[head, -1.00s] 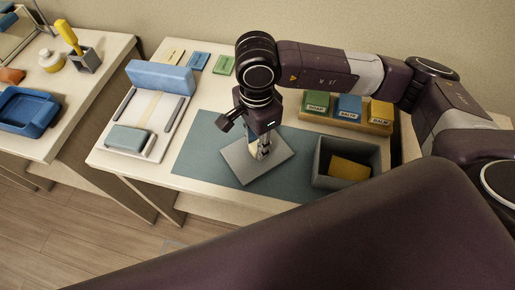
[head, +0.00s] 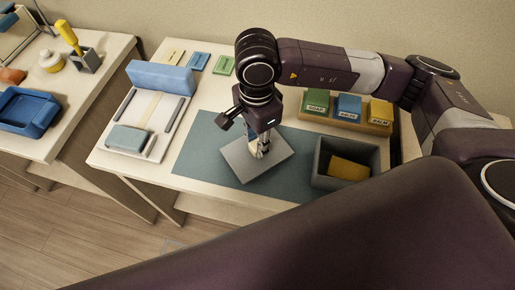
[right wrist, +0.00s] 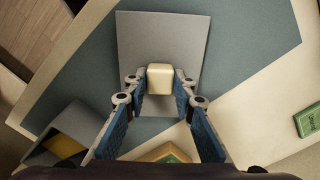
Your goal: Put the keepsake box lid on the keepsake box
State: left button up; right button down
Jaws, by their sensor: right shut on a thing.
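The keepsake box lid (head: 240,162) is a flat grey square plate with a cream knob (right wrist: 160,77) at its middle. It is over the blue-grey mat; I cannot tell whether it touches the mat. My right gripper (head: 260,151) points down and is shut on the knob, with a finger on each side in the right wrist view (right wrist: 158,88). The keepsake box (head: 320,166) is a dark grey open box to the right of the lid. A yellow block (head: 348,169) lies inside it. My left gripper is not in view.
The mat (head: 205,147) has a bare strip between lid and box. Behind the box, a wooden holder (head: 345,122) carries green, blue and yellow blocks. A white tray (head: 152,107) with blue pieces is at left. A second table (head: 35,148) stands farther left.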

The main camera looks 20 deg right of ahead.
jog(key=shift+r, duration=0.1)
jog(key=shift+r+p, duration=0.4)
jog(key=shift+r, duration=1.25)
